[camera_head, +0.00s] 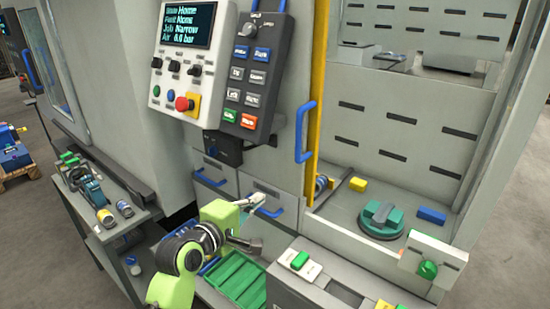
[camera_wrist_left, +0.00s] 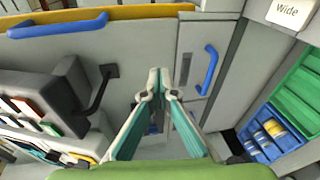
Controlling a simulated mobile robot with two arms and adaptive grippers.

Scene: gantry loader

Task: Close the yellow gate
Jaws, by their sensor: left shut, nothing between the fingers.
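The gate's yellow edge strip (camera_head: 319,85) runs upright beside a blue vertical handle (camera_head: 304,132) on the grey gate panel. The bay to the right of the strip is open to view. In the left wrist view the yellow strip (camera_wrist_left: 130,12) and the blue handle (camera_wrist_left: 58,26) lie along the top left. My left gripper (camera_head: 259,199) is shut and empty, below and left of the handle, in front of the grey drawer fronts. In the left wrist view its fingertips (camera_wrist_left: 157,84) meet, apart from the gate handle. My right gripper is not in view.
A control panel (camera_head: 247,86) hangs at upper left of the gate. Drawers with blue handles (camera_head: 268,210) are close to my left gripper. A green tray (camera_head: 238,279) lies below. The bay holds a teal round fixture (camera_head: 381,218) and blue block (camera_head: 432,215).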

